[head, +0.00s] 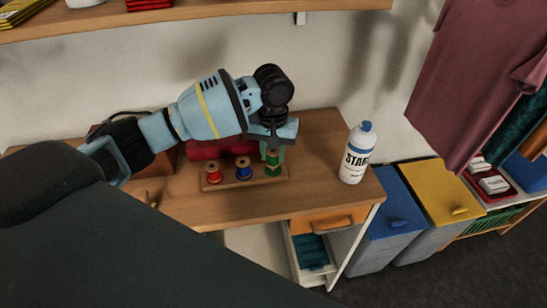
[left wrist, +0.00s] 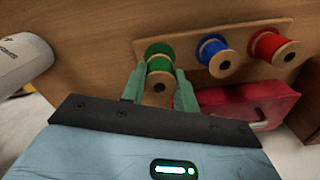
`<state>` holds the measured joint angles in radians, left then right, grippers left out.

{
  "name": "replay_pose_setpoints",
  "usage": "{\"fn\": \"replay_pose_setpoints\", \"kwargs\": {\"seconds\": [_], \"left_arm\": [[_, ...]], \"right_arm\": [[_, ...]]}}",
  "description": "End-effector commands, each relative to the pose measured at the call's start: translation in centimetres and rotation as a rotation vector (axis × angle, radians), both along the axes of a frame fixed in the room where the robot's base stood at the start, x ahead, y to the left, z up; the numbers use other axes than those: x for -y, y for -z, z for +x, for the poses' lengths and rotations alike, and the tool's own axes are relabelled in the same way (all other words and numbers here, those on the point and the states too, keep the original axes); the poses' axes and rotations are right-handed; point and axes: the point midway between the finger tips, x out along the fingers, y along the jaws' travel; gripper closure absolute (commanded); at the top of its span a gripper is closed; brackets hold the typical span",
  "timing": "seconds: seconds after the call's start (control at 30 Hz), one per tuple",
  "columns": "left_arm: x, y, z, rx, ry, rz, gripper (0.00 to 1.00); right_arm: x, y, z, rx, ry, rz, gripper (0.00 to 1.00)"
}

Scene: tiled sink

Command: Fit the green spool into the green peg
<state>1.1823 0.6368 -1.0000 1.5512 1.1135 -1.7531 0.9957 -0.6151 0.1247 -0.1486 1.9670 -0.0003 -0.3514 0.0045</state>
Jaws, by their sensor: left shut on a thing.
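My left gripper (head: 272,150) points down over the right end of a wooden peg board (head: 222,185). In the left wrist view its fingers (left wrist: 160,90) are shut on the green spool (left wrist: 159,65), one on each side. The spool's wooden end with a dark hole faces the wrist camera. More green (left wrist: 155,48) shows behind it, close to the board; I cannot tell whether this is part of the held spool or separate. The green peg itself is hidden, so I cannot tell whether the spool is around it. My right gripper is not in view.
A blue spool (head: 243,170) and a red spool (head: 212,172) stand on the board to the left. A red box (head: 205,150) lies behind. A white bottle (head: 356,153) stands on the right of the wooden table (head: 310,180), with clear tabletop between it and the board.

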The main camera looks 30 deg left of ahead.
Motion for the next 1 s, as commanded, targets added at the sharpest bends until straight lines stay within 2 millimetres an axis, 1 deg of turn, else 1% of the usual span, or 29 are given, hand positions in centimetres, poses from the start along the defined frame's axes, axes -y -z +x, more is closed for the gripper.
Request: {"fn": "replay_pose_setpoints", "kwargs": {"seconds": [0.03, 0.17, 0.47, 0.63, 0.67, 0.8, 1.0], "left_arm": [[0.0, 1.1, 0.0, -0.004, -0.001, 0.0, 0.92], [0.0, 2.2, 0.0, -0.001, 0.0, 0.001, 0.92], [0.0, 2.3, 0.0, 0.002, 0.0, 0.0, 0.92], [0.0, 2.7, 0.0, 0.0, 0.0, -0.001, 0.92], [0.0, 2.7, 0.0, 0.001, 0.0, -0.001, 0.66], [0.0, 2.7, 0.0, 0.001, 0.0, -0.001, 0.49], [0.0, 2.7, 0.0, 0.001, 0.0, -0.001, 0.49]], "right_arm": [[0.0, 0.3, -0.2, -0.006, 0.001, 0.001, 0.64], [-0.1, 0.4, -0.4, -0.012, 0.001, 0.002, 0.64], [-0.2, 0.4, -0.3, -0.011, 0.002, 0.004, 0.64], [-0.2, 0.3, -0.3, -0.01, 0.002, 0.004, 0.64], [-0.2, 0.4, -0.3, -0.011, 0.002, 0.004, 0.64], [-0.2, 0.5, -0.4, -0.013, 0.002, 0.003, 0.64], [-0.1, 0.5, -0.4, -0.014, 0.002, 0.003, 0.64]]}}
